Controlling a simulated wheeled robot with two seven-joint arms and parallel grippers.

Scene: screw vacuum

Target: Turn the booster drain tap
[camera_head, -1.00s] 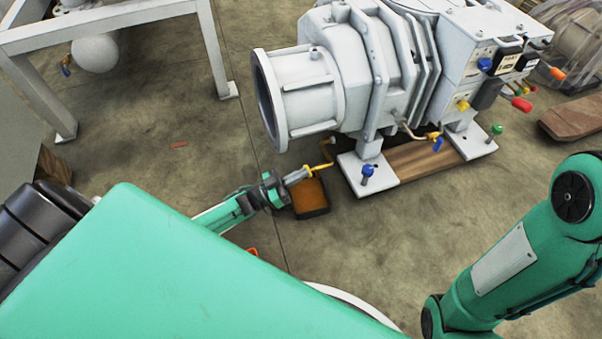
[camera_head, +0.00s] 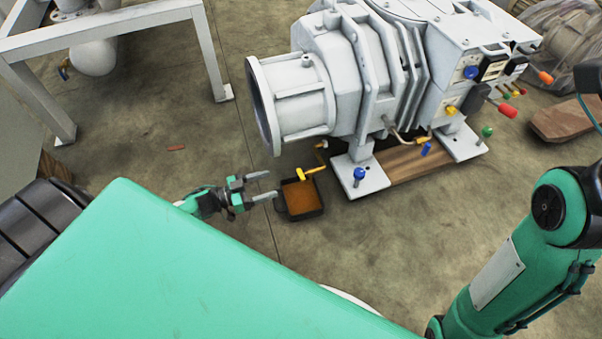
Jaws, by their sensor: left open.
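The booster drain tap is a small yellow handle (camera_head: 312,173) on a short pipe low under the open end of the grey vacuum booster (camera_head: 345,85). It hangs over the back edge of a dark drip tray (camera_head: 301,214) holding brown liquid. My left gripper (camera_head: 268,186) is open and empty, left of the tap and at the tray's left side. Its two fingers point right, with a clear gap to the yellow handle. My right arm shows at the right edge, but its gripper is out of view.
A white frame (camera_head: 213,50) stands at the back left. The concrete floor between is mostly clear.

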